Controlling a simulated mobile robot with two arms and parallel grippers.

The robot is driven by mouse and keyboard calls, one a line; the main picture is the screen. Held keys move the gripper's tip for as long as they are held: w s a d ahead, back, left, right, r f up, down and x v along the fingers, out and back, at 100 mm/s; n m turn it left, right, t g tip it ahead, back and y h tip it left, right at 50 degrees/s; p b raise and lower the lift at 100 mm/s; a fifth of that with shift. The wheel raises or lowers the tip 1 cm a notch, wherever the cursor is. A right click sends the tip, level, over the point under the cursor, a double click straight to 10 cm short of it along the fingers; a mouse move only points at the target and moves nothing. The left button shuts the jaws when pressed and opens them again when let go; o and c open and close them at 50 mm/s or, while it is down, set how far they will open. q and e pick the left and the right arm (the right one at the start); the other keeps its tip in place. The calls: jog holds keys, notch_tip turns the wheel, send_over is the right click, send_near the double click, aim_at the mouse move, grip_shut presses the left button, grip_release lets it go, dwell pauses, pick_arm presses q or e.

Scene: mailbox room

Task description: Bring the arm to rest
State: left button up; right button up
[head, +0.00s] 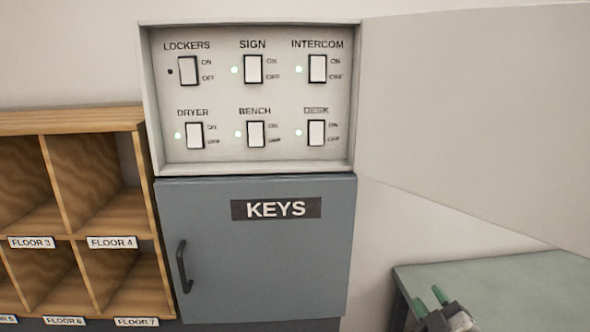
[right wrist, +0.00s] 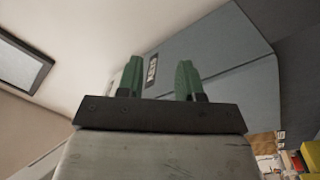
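My right gripper (head: 430,301) shows at the bottom right of the head view, in front of the green-topped surface. Its two green fingers stand apart with nothing between them; the right wrist view (right wrist: 159,80) shows the same gap. My left gripper is in neither view. The switch panel (head: 220,100) has several labelled rocker switches. The light beside LOCKERS (head: 187,71) is dark; the lights beside the other switches are green. The panel's door (head: 470,110) stands open to the right.
Below the panel is a closed grey KEYS cabinet (head: 265,260) with a dark handle (head: 183,267). Wooden pigeonholes (head: 150,215) with floor labels stand at left. A green-topped surface (head: 500,275) is at lower right. The open door juts out above it.

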jog(key=s+a+f+m+g+h, duration=0.25)
jog(key=s+f+m+g, duration=0.4)
jog(key=s+f, duration=0.65)
jog(key=s+a+f+m+g, duration=0.1)
jog(key=s+f+g, duration=0.15)
jog(key=s, duration=0.35)
jog(key=s+a+f+g+y, duration=0.1)
jog(key=s+g, duration=0.3)
jog(key=s, duration=0.2)
jog(key=s+a+f+m+g, duration=0.1)
jog(key=s+f+g, duration=0.15)
jog(key=s, duration=0.35)
notch_tip(320, 180, down, 26)
jog(key=g, duration=0.2)
jog(key=s+d+f, duration=0.2)
jog(key=s+f, duration=1.3)
jog(key=s, duration=0.1)
jog(key=shift+s+d+n+g, duration=0.25)
jog(key=shift+s+n+g, duration=0.1)
jog(key=shift+s+n, duration=0.1)
